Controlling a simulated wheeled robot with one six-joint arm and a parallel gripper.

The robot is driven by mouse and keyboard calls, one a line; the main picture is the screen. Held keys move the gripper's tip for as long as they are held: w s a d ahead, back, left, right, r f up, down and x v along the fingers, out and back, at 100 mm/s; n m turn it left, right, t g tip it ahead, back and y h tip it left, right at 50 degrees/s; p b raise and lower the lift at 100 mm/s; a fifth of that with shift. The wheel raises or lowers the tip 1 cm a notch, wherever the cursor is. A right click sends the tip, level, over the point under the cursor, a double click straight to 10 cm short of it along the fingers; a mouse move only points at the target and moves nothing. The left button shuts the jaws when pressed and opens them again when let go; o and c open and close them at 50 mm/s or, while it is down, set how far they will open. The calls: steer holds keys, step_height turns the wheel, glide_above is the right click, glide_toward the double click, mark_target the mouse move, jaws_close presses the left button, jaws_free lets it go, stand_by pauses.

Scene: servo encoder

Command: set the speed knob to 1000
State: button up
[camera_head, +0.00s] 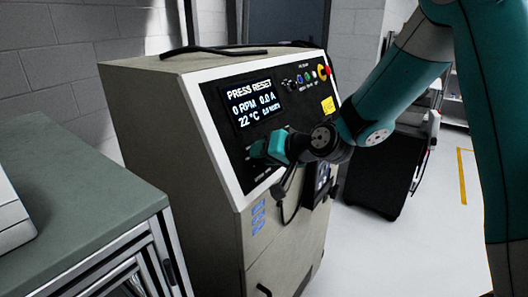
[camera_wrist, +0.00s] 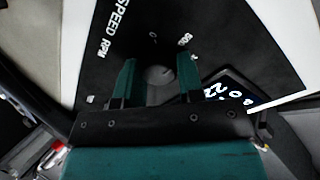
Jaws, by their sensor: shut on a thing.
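The speed knob (camera_wrist: 158,75) is a dark round knob on the black panel, below the "SPEED RPM" lettering (camera_wrist: 116,25) in the wrist view. My gripper (camera_wrist: 158,73) has its two teal fingers on either side of the knob, shut on it. The knob's pointer and exact setting are too dark to read. In the head view, my gripper (camera_head: 268,150) is against the lower panel and hides the knob. The display (camera_head: 252,103) reads "PRESS RESET", 0 RPM, 0.0 A and 22 °C.
The beige machine cabinet (camera_head: 175,150) carries a sloped panel with small buttons (camera_head: 307,77) and a red emergency stop (camera_head: 323,72) at its upper right. A green-topped bench (camera_head: 80,200) stands at left. A black cart (camera_head: 385,170) stands behind right. Floor is clear at lower right.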

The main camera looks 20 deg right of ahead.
steer(key=m+p, duration=0.2)
steer(key=m, duration=0.3)
steer(key=shift+r+g, duration=0.15)
steer(key=shift+g, duration=0.15)
steer(key=shift+m+p, duration=1)
steer(key=shift+m, duration=1.4)
steer(key=o, duration=0.9)
steer(key=shift+d, duration=0.1)
steer(key=b+v, duration=0.4)
steer(key=v, duration=1.3)
steer(key=shift+d+r, duration=0.1)
